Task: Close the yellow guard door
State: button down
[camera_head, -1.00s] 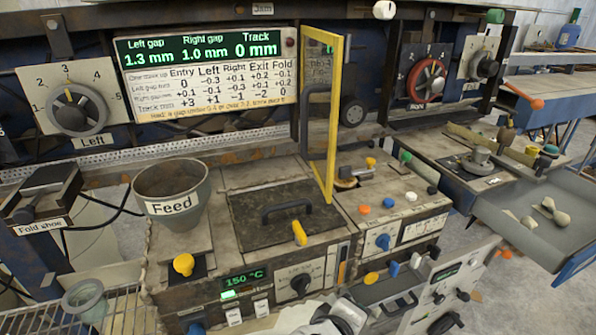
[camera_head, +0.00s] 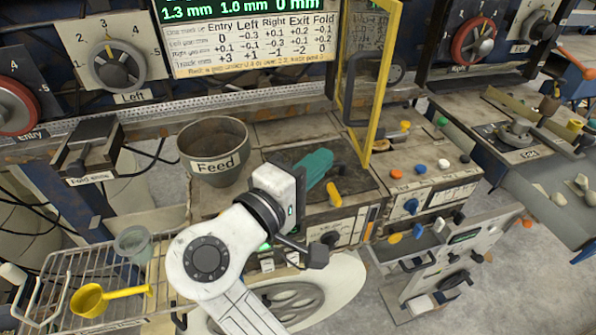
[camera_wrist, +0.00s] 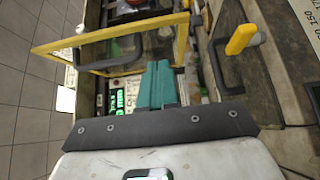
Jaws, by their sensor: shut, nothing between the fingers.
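The yellow guard door (camera_head: 385,95) stands open and upright above the machine deck, with a clear pane and a dark handle on its left side. In the wrist view the door's yellow frame (camera_wrist: 110,33) crosses the upper left, just beyond my fingertips. My gripper (camera_head: 322,162) has teal fingers pressed together and empty. It hovers over the dark lid, left of the door's lower edge. In the wrist view its fingers (camera_wrist: 158,75) are close to the frame; I cannot tell whether they touch it.
A yellow-tipped lever (camera_head: 334,195) stands just below my gripper. The Feed funnel (camera_head: 213,152) is on the left. Coloured knobs (camera_head: 397,174) sit right of the door. A display panel (camera_head: 245,40) is behind. A wire rack with a yellow scoop (camera_head: 95,298) lies at lower left.

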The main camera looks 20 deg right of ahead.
aim_at(366, 143)
jog(key=d, duration=0.1)
jog(key=d+p, duration=0.1)
jog(key=d, duration=0.3)
jog(key=shift+w, duration=0.4)
jog(key=shift+s+d+p, duration=0.1)
jog(key=shift+d+p, duration=0.25)
jog(key=shift+d, duration=0.15)
